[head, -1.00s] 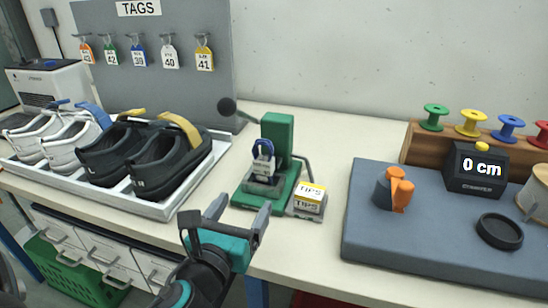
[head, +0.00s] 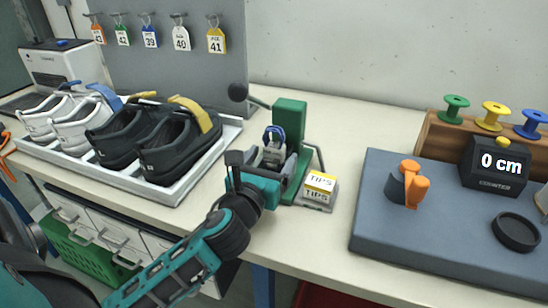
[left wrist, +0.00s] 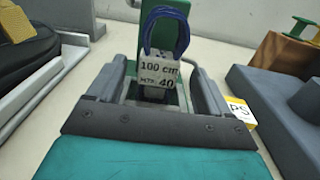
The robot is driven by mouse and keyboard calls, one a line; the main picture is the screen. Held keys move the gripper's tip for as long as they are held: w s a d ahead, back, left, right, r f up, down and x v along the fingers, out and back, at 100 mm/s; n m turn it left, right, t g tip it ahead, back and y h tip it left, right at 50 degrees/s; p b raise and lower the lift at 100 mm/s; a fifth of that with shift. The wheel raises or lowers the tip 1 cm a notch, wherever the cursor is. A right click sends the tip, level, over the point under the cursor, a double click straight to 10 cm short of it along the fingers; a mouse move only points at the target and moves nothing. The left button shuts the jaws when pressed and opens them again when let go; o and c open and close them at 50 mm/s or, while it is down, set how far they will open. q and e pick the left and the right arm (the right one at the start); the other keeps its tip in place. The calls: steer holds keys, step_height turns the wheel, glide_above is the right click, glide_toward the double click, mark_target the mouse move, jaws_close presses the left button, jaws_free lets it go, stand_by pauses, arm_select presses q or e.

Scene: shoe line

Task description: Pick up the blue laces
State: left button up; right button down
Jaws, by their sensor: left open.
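The blue laces (head: 274,132) are a small looped bundle on the green press-like device (head: 289,122) at the middle of the bench. My left gripper (head: 263,166) is open and stands at the front of the device, just below the laces in the picture. In the left wrist view its two fingers (left wrist: 160,88) stand either side of the tag, with nothing gripped. My right gripper is not in view.
A TIPS box (head: 319,188) stands close right of the device. A white tray (head: 190,183) with white and black shoes is at left. A grey mat (head: 390,235) at right holds an orange-topped holder (head: 408,184), a counter (head: 493,165) and a black dish (head: 516,231).

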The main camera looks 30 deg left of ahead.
mark_target(272, 155)
arm_select(q)
steer(key=shift+r+x, duration=0.2)
steer(key=shift+x, duration=2.1)
steer(key=shift+s+a, duration=0.1)
steer(key=c, duration=1)
